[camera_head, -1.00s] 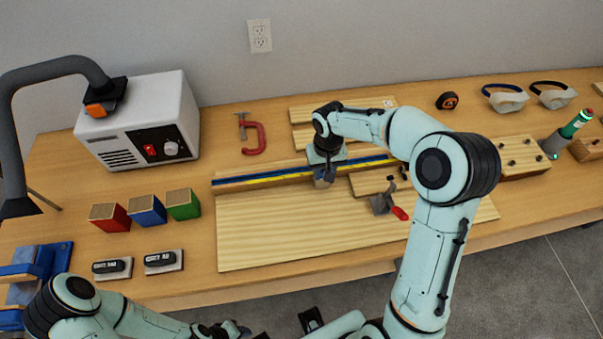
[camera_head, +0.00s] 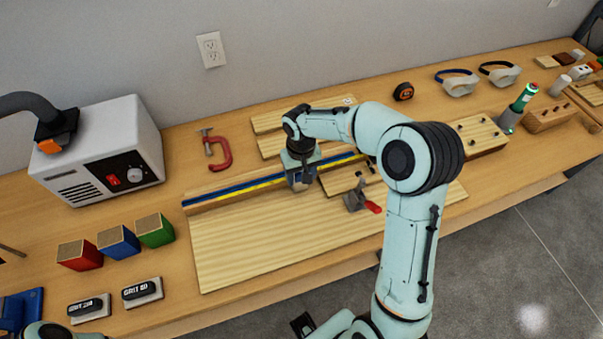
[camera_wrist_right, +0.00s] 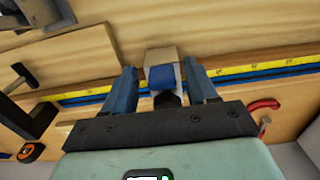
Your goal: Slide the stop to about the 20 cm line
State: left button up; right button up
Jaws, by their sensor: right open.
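The stop (camera_wrist_right: 161,57), a small wooden block with a blue part and a dark knob, sits at the long fence in the right wrist view. The fence (camera_head: 232,188) carries a blue strip and a yellow scale (camera_wrist_right: 245,71); its numbers are too small to read. My right gripper (camera_head: 300,178) is over the fence in the head view and mostly hides the stop. In the right wrist view its open fingers (camera_wrist_right: 161,85) stand on either side of the stop, with a gap visible on both sides. My left gripper is out of view.
A pale board (camera_head: 290,240) lies in front of the fence. A toggle clamp with a red handle (camera_head: 373,207) stands right of my gripper. A red C-clamp (camera_head: 220,155) and planks (camera_head: 285,120) lie behind. The fence left of my gripper looks clear.

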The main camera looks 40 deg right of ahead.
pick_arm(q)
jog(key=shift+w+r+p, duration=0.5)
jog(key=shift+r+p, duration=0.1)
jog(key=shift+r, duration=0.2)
pick_arm(e)
notch_tip(320, 180, up, 13)
